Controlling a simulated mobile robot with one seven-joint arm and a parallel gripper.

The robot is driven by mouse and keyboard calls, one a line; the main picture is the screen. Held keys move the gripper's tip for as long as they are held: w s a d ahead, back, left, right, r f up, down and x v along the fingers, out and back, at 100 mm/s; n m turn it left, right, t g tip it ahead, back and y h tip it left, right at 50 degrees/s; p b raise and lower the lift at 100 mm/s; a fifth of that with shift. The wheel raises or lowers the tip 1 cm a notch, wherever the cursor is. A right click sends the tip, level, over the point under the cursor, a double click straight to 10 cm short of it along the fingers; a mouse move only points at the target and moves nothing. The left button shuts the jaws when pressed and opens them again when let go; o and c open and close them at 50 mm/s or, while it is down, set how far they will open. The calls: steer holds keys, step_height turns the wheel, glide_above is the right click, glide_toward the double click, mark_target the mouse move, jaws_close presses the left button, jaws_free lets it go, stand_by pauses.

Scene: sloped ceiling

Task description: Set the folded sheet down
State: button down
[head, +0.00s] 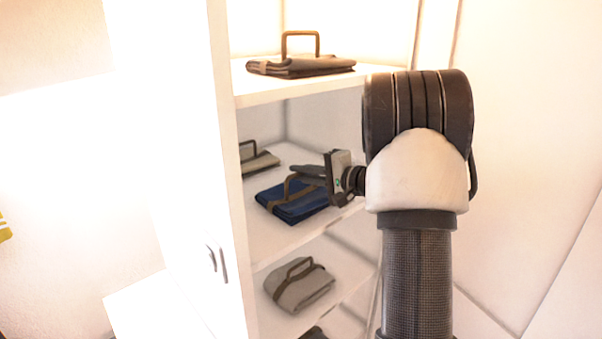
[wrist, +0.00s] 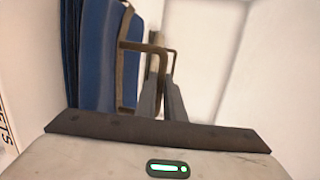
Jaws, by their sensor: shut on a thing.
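The folded sheet (head: 288,204) is dark blue with a brown strap and a brown handle. In the head view it is at the middle shelf (head: 290,238) of a white open cabinet; I cannot tell whether it rests on the shelf or hangs just above it. My gripper (head: 294,172) reaches in from the right and is shut on the handle. In the wrist view the fingers (wrist: 162,98) meet the handle (wrist: 150,47), with the blue sheet (wrist: 98,55) to their left. Part of the sheet's right side is hidden behind the gripper in the head view.
A grey-brown folded bundle (head: 300,67) with a handle lies on the shelf above. A grey bundle (head: 300,288) lies on the shelf below. The cabinet's side panel (head: 185,140) stands close on the left.

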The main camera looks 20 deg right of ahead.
steer(key=c, duration=1.9)
jaws_free()
steer(key=shift+o, duration=0.2)
steer(key=shift+s+d+r, duration=0.1)
steer(key=shift+r, duration=0.05)
steer(key=v, duration=1.1)
steer(key=shift+s, duration=0.35)
steer(key=shift+d+r, duration=0.1)
steer(key=shift+r, duration=0.05)
